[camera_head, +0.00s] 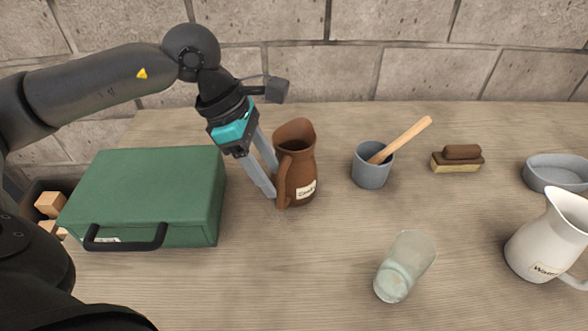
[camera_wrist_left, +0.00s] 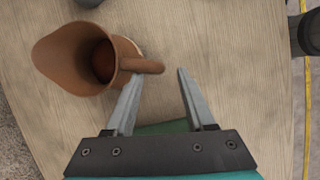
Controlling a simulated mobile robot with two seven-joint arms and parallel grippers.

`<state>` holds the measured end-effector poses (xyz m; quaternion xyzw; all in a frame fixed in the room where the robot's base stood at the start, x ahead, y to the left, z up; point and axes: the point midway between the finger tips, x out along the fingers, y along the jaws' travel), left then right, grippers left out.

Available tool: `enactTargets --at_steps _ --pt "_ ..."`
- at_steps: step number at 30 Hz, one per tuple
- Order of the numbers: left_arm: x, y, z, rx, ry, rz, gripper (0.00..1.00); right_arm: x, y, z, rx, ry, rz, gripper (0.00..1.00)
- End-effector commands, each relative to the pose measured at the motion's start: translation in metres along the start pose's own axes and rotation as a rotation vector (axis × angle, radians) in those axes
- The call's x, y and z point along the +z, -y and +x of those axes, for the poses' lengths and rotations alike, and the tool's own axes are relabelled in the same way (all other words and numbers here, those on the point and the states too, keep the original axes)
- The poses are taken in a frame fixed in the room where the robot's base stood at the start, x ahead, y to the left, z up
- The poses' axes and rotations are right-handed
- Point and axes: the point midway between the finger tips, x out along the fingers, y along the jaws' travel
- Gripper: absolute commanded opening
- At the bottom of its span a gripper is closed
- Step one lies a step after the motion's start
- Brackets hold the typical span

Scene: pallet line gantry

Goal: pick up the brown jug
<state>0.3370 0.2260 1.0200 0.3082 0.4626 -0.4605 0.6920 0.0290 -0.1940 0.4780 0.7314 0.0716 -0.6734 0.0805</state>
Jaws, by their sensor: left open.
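The brown jug (camera_head: 301,171) stands upright on the wooden table, with a pale label low on its front. Its handle faces my left gripper (camera_head: 273,190). The gripper is open, with its two grey fingers pointing down at the jug's left side. In the left wrist view, the jug (camera_wrist_left: 78,57) is at the upper left and its handle reaches right towards the space between the fingertips (camera_wrist_left: 160,78). The handle's end appears near the left finger; I cannot tell whether they touch. My right gripper is not in view.
A green case (camera_head: 150,190) lies left of the gripper. Right of the jug are a grey mortar (camera_head: 370,172) with a wooden pestle (camera_head: 402,139), a brush (camera_head: 457,160), a grey dish (camera_head: 555,176) and a white jug (camera_head: 545,240). A glass (camera_head: 404,266) stands in front.

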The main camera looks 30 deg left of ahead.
Motion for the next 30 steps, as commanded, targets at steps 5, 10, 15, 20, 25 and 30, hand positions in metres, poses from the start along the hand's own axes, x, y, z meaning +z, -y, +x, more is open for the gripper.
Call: enactTargets --at_steps 5,10,15,20,25,30 --pt "0.000 0.002 0.020 -0.004 0.002 -0.001 0.55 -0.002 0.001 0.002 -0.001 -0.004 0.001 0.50" --pt "0.000 0.001 0.044 -0.002 0.003 -0.001 0.55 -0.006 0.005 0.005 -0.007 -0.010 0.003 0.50" --pt "0.000 0.001 0.053 -0.001 0.001 -0.001 0.55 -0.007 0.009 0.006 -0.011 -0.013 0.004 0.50" --pt "0.000 0.001 0.052 0.000 0.000 -0.001 0.55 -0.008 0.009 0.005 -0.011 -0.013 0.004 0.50" --pt "0.000 0.001 0.052 0.000 0.000 -0.001 0.37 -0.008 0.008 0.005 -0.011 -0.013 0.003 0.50" --pt "0.000 0.001 0.052 0.000 0.000 -0.001 0.17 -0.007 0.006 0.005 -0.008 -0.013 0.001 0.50"
